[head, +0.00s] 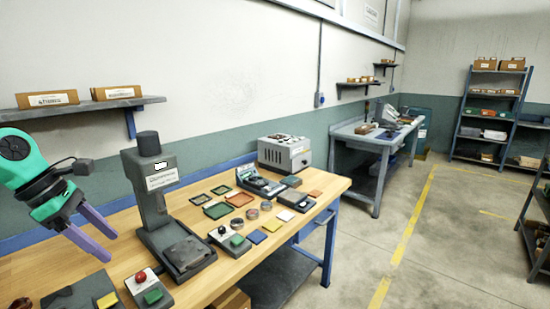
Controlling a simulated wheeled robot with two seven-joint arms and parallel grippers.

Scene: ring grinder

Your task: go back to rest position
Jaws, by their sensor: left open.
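My left gripper (102,237) comes in from the left, above the left part of the wooden workbench (327,186). Its two purple fingers are apart, with nothing between them. It is to the left of a grey press-like machine (155,200) with a labelled head and a dark base plate. My right gripper is not in the head view.
Small coloured square pieces, rings and frames lie on the bench right of the machine. A control box (150,288) with red and green buttons is near the front edge. A grey device (285,153) stands at the back. The floor at right is open.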

